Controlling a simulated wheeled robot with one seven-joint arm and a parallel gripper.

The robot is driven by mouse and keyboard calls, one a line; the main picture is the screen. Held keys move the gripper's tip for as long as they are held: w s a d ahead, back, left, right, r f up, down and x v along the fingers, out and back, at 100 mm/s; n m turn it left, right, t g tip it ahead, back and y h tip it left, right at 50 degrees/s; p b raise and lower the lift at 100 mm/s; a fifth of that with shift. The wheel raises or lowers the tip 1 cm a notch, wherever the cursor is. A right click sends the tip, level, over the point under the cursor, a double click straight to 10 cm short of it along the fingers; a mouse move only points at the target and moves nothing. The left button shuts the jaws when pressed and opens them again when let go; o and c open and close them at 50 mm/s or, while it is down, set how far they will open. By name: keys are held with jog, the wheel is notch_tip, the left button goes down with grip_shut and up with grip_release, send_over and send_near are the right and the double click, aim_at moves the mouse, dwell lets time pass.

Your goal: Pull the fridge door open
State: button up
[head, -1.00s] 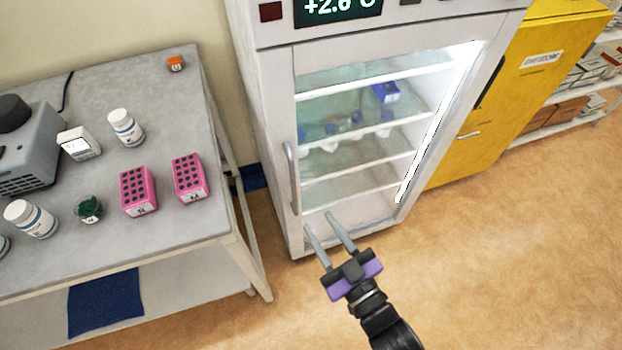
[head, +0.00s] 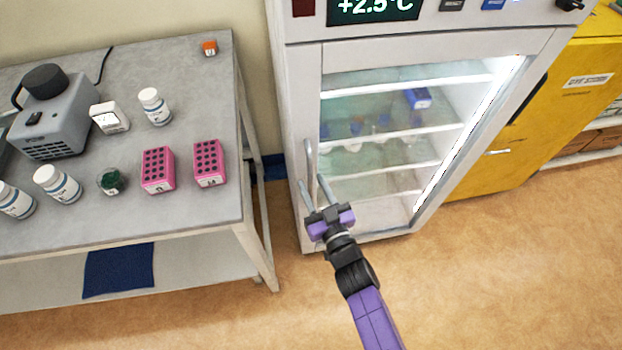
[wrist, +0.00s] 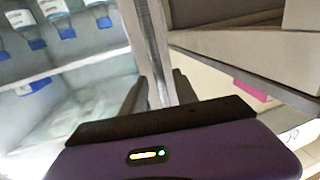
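The white fridge (head: 297,110) has a glass door (head: 345,150) that looks shut, with a grey vertical handle (head: 309,165) on its left edge. My gripper (head: 312,184) is at the handle's lower part, its two fingers apart and pointing at the door. In the wrist view, a pale vertical bar, which looks like the handle (wrist: 151,40), runs down between the open fingers (wrist: 156,85). I cannot tell whether either finger touches it. The palm hides the bar's lower end there.
A grey table (head: 200,75) with bottles, pink racks (head: 158,170) and a grey device (head: 60,120) stands left of the fridge. A yellow cabinet (head: 545,110) stands right. The floor (head: 480,270) in front of the fridge is clear.

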jog(key=shift+x, duration=0.95)
grip_shut()
dwell(0.8)
